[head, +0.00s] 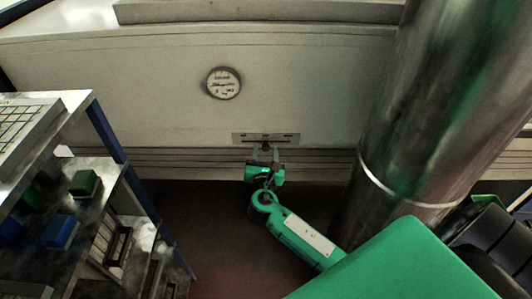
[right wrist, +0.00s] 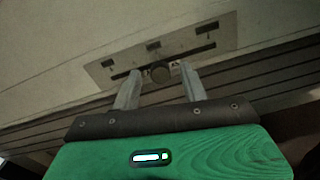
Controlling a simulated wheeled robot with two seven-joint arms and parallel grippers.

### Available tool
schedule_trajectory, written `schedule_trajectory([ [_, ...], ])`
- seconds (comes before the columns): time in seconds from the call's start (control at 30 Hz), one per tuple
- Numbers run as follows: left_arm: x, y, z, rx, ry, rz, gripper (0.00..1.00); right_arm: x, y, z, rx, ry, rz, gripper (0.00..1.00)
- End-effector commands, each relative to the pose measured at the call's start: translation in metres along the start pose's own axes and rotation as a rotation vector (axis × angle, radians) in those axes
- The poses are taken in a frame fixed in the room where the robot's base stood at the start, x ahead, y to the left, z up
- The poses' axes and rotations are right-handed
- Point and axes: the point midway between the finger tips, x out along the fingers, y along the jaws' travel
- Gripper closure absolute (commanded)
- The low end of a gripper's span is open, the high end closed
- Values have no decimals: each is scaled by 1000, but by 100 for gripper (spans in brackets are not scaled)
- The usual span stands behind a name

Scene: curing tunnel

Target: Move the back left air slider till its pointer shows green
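The air slider is a pale plate (head: 281,137) low on the tunnel's side wall, with a long dark slot and small dark label marks. It also shows in the right wrist view (right wrist: 105,70), where a round dark knob (right wrist: 160,72) sits near the middle of the slot. My right gripper (head: 264,151) is at the plate in the head view. In the right wrist view its two fingers (right wrist: 160,88) are spread apart, one on each side below the knob, with a gap between. I cannot make out any green on the plate. My left gripper is in neither view.
A round dial gauge (head: 222,83) is on the wall above and left of the slider. A shelf rack (head: 108,130) with green and blue bins stands at the left. A thick shiny metal duct (head: 425,110) rises at the right, close to my right arm.

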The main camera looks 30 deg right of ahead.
Motion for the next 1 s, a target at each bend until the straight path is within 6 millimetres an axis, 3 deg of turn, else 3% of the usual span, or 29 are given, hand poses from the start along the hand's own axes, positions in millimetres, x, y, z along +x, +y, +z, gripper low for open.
schedule_trajectory([
  [0.2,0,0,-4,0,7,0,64,-2,0,0,0,0,0,56],
  [0.33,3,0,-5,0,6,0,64,-14,0,-2,1,2,1,56],
  [0.7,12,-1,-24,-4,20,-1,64,-96,0,-3,2,3,1,56],
  [1.0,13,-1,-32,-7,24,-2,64,-135,0,-1,-1,1,-1,56],
])
